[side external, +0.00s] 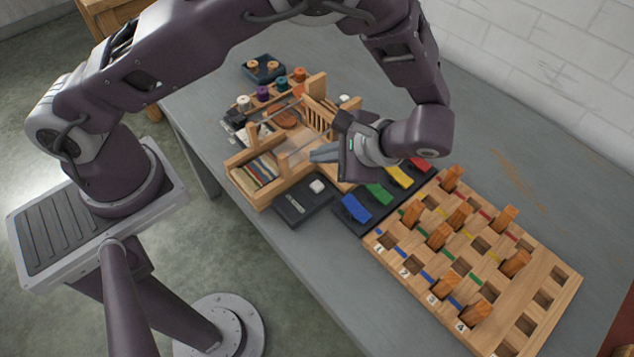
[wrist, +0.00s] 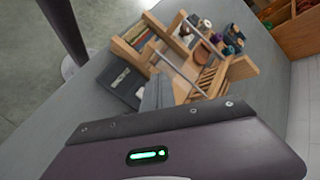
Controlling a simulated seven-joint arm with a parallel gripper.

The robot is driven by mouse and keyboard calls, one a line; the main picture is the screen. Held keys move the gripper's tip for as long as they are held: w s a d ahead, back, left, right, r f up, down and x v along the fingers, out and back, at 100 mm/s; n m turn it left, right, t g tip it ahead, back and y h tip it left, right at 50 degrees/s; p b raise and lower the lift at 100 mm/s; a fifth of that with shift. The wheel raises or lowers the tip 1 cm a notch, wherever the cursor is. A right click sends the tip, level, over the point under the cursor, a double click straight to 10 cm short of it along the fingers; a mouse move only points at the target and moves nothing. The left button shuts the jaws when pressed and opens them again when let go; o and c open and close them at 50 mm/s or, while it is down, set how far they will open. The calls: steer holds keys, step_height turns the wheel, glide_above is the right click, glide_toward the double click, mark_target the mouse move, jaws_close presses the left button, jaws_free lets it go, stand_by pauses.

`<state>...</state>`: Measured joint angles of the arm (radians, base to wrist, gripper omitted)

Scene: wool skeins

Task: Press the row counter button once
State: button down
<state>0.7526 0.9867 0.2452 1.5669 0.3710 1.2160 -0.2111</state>
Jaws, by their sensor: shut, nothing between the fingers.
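The row counter (side external: 292,211) is a flat dark box at the near edge of the table in the side external view. It has a small pale display and a whitish button (side external: 317,187) on its top. My gripper (side external: 314,154) is shut and empty, lying sideways with its fingers pointing left in that view, behind and above the counter and apart from the button. In the wrist view the shut grey fingers (wrist: 157,92) show at the middle, with a dark box (wrist: 118,86), seemingly the counter, to their left.
A small wooden loom (side external: 318,113) and an open wooden box (side external: 240,184) with coloured strips stand beside the counter. A dark strip with blue (side external: 355,208), green, yellow and red blocks lies to its right. A numbered wooden pegboard (side external: 545,293) fills the right side.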

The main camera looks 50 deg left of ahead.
mark_target(321, 187)
steer(key=shift+f, duration=3)
steer(key=shift+f, duration=0.1)
steer(key=shift+f, duration=0.3)
steer(key=shift+f, duration=0.45)
stand_by(0.3)
steer(key=shift+r, duration=0.85)
steer(key=shift+r, duration=2.55)
